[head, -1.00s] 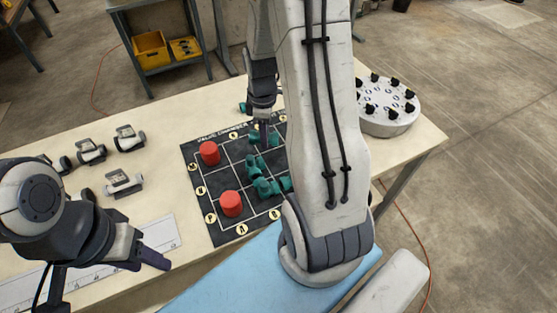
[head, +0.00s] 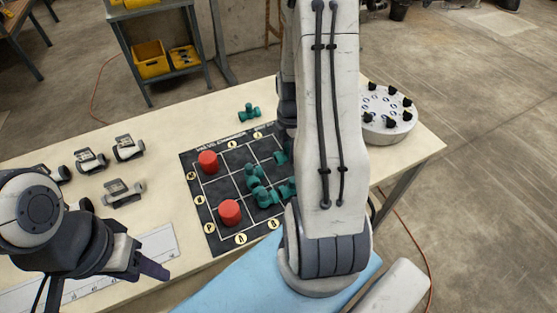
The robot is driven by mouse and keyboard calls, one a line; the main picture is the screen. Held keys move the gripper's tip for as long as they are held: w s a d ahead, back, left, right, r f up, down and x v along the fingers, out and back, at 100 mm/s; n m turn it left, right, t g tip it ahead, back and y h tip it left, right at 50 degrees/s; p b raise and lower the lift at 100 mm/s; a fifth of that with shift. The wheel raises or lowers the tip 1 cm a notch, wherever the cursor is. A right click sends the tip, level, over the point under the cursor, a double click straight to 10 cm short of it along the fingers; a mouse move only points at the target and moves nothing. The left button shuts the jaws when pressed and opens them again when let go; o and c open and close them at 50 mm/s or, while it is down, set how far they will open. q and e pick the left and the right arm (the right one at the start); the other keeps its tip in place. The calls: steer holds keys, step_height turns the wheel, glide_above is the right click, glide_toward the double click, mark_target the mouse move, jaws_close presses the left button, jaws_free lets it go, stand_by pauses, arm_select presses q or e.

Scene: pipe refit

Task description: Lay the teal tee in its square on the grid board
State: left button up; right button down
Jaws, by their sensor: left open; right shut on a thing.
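A teal tee (head: 281,157) shows at the left edge of my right arm, over the right part of the black grid board (head: 222,184). My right gripper (head: 287,130) is shut on it; the fingertips are mostly hidden behind my arm, so I cannot tell whether the tee touches the board. Other teal fittings (head: 266,197) lie in the board's middle and lower squares. Another teal tee (head: 250,113) lies on the table beyond the board. My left gripper (head: 150,269) is open and empty at the lower left, near the white ruler strip.
Two red cylinders (head: 208,162) stand in the board's left column. Several grey-black fittings (head: 128,148) lie on the table at left. A round white stand (head: 388,118) with black knobs is at the right end. A white ruler strip (head: 160,243) lies along the front.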

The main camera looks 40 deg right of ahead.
mark_target(279, 153)
steer(key=w+a+f, duration=0.1)
steer(key=w+f, duration=0.1)
steer(key=shift+w+a, duration=0.3)
steer(key=shift+a, duration=0.05)
steer(key=shift+f+p, duration=0.35)
steer(key=shift+f, duration=1.6)
steer(key=shift+f, duration=0.1)
steer(key=c, duration=0.5)
jaws_free()
